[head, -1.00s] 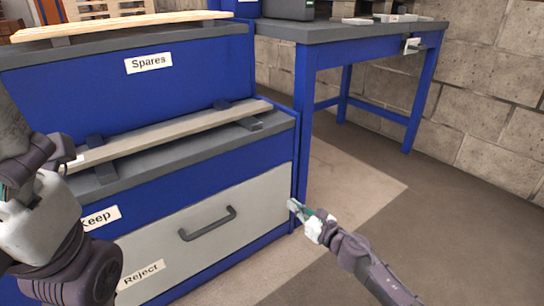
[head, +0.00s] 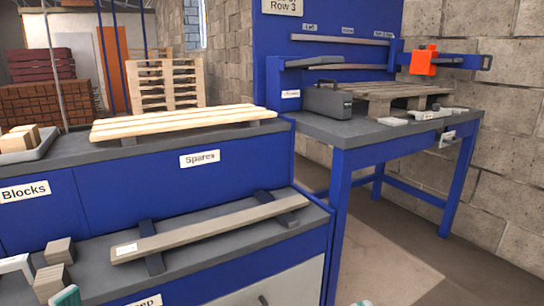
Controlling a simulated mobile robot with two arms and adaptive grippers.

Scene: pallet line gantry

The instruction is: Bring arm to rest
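Only small bits of my grippers show, along the bottom edge of the head view. A teal and white tip at the lower left, in front of the cabinet's lower shelf, looks like part of my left gripper (head: 66,297). A tiny pale tip at the bottom, right of the cabinet and over the floor, looks like part of my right gripper (head: 362,303). The fingers and the arms are cut off below the picture, so I cannot tell whether either gripper is open or shut, or holds anything.
A worn board (head: 210,228) lies on bearers on the blue cabinet's lower shelf. Pale slats (head: 185,122) lie on its top, above the Spares label (head: 200,158). The workbench (head: 360,130) carries a dark case (head: 328,101) and a pallet (head: 385,92). Floor (head: 375,265) beside the cabinet is clear.

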